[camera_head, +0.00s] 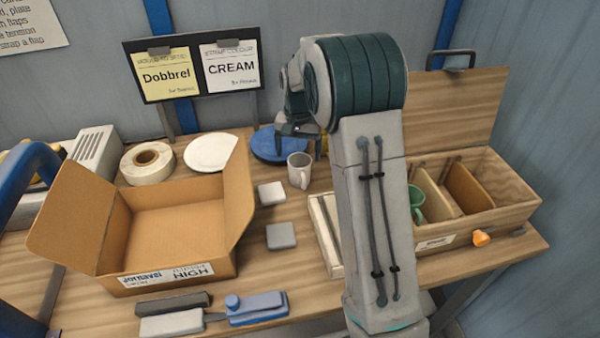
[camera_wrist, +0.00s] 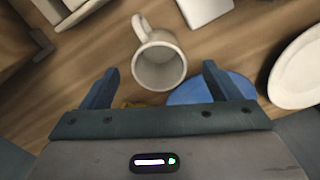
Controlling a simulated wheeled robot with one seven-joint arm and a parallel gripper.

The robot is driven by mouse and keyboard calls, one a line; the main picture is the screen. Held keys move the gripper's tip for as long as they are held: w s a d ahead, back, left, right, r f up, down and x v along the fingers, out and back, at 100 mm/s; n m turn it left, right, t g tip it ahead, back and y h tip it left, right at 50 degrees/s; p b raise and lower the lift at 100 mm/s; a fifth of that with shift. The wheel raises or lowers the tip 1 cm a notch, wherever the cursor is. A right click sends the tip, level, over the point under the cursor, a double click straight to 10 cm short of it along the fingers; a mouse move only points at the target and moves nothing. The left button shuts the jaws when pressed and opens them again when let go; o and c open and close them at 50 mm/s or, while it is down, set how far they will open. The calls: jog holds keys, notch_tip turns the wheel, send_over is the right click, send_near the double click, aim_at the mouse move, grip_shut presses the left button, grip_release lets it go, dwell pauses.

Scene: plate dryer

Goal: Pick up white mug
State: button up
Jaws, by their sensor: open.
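The white mug (camera_head: 299,170) stands upright on the wooden table, to the right of the cardboard box in the head view. In the wrist view the mug (camera_wrist: 158,62) is seen from above, with its mouth toward the camera and its handle pointing up and left. My gripper (camera_wrist: 160,80) is open, its two blue-grey fingers apart, with the mug showing between and just beyond their tips. Nothing is held. In the head view my gripper (camera_head: 298,130) is above and near the mug, partly hidden by my arm.
A blue plate (camera_head: 272,146) lies close behind the mug. A white plate (camera_head: 210,152) is farther left, behind the open cardboard box (camera_head: 110,235). A wooden crate (camera_head: 495,215) holding a green mug (camera_head: 416,203) stands right.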

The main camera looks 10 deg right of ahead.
aim_at(301, 174)
jog(key=shift+w+d+f+p, duration=0.1)
jog(key=shift+f+p, duration=0.6)
jog(key=shift+f, duration=2.6)
jog(key=c, duration=1.2)
